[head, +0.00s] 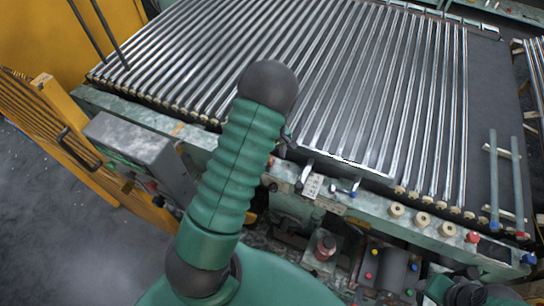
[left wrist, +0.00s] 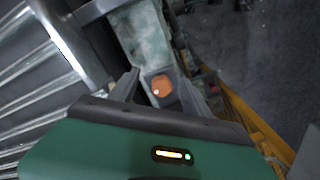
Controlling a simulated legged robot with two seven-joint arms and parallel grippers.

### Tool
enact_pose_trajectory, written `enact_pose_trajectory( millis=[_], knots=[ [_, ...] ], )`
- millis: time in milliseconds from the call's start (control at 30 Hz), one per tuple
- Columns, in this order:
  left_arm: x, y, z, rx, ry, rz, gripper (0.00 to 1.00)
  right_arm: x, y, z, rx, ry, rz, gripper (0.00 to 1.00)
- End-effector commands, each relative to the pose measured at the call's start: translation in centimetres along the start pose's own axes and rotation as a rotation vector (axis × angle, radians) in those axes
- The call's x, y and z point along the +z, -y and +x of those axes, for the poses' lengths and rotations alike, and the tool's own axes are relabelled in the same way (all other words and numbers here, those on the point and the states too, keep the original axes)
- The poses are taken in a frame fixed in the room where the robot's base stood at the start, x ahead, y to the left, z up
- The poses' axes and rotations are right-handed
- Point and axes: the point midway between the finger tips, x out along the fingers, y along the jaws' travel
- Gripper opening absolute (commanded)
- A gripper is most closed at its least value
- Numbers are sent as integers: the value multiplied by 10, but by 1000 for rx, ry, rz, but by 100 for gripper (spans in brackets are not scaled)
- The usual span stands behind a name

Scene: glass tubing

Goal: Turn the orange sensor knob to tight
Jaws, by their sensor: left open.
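The orange knob (left wrist: 161,86) shows in the left wrist view as a round orange cap on a dark square mount, at the end of a worn pale-green rail (left wrist: 143,40). My left gripper (left wrist: 158,92) is open, with one grey finger on each side of the knob. I cannot tell whether either finger touches it. In the head view my green left arm rises through the middle and hides what lies behind it. I cannot make out the orange knob there. Part of my right arm shows at the bottom right, without a clear gripper.
A bed of glass tubes (head: 335,75) fills the back of the machine. A grey box (head: 140,150) stands at the left, beside a yellow frame (head: 85,160). Small knobs and a red button (head: 326,245) line the front. Dark floor (head: 50,230) is open at the lower left.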

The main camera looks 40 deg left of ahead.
Motion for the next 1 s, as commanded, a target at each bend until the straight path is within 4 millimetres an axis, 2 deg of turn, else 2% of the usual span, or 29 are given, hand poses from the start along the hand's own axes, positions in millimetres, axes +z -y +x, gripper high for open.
enact_pose_trajectory(
  millis=[167,400,800,1000],
  knots=[
    [-9,4,18,2,9,-5,56,0,0,-2,0,0,-1,45],
    [-9,4,19,2,8,-4,54,0,1,-2,-1,0,-2,45],
    [1,1,15,0,4,-1,2,0,0,-2,0,0,-1,45],
    [0,0,15,5,11,1,0,-1,0,-3,0,0,-1,45]
  ],
)
